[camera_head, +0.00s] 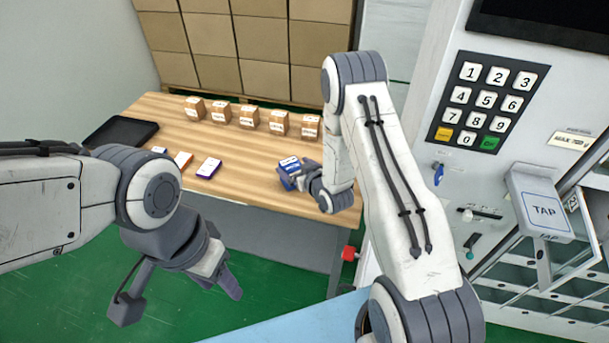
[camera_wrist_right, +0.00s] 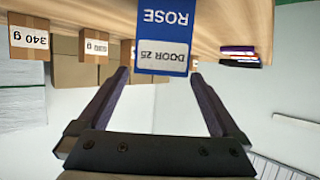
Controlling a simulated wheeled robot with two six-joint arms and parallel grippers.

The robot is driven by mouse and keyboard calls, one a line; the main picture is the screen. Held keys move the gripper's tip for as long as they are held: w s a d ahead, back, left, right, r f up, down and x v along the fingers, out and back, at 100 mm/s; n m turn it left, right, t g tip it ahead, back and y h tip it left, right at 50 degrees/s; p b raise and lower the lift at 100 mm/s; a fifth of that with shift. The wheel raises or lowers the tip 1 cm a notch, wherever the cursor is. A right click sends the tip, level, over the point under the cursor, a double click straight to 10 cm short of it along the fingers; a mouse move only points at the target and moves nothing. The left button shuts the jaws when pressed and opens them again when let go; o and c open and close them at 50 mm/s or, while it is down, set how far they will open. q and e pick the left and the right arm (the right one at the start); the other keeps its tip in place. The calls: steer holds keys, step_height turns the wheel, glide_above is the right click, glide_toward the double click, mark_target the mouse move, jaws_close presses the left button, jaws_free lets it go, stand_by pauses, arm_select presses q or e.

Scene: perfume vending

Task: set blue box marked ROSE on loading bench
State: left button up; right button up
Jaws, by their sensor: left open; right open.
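The blue box marked ROSE (camera_head: 289,163) lies on the wooden loading bench (camera_head: 245,190), near its front right end. In the right wrist view the box (camera_wrist_right: 165,32) shows its ROSE label and a white DOOR 25 label, upside down. My right gripper (camera_head: 299,181) is open at the box. In the wrist view the fingertips (camera_wrist_right: 158,73) stand on either side of the box's near end, with a small gap showing on each side. My left gripper (camera_head: 180,293) is open and empty, low in front of the bench over the green floor.
Several small brown boxes (camera_head: 248,115) with weight labels stand in a row behind. An orange-edged box (camera_head: 183,159) and a purple-edged box (camera_head: 209,167) lie to the left, near a black tray (camera_head: 121,132). A vending machine with a keypad (camera_head: 487,102) stands at right.

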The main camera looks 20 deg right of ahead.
steer(key=b+v, duration=0.2)
steer(key=v, duration=0.7)
steer(key=s+a+r+n+g, duration=0.2)
steer(key=a+r+g, duration=0.15)
steer(key=a, duration=0.45)
steer(key=s+a+r+n+g, duration=0.1)
steer(key=s+a+r+g, duration=0.2)
steer(key=s, duration=0.4)
steer(key=s+a+r+n+g, duration=0.1)
steer(key=s+a+r+g, duration=0.25)
steer(key=s, duration=0.35)
steer(key=s+r+n+g+h, duration=0.1)
steer(key=s+r+g, duration=0.2)
steer(key=s, duration=1)
steer(key=shift+s+a+r+h, duration=0.2)
steer(key=shift+s+r+h, duration=0.1)
steer(key=shift+r, duration=0.25)
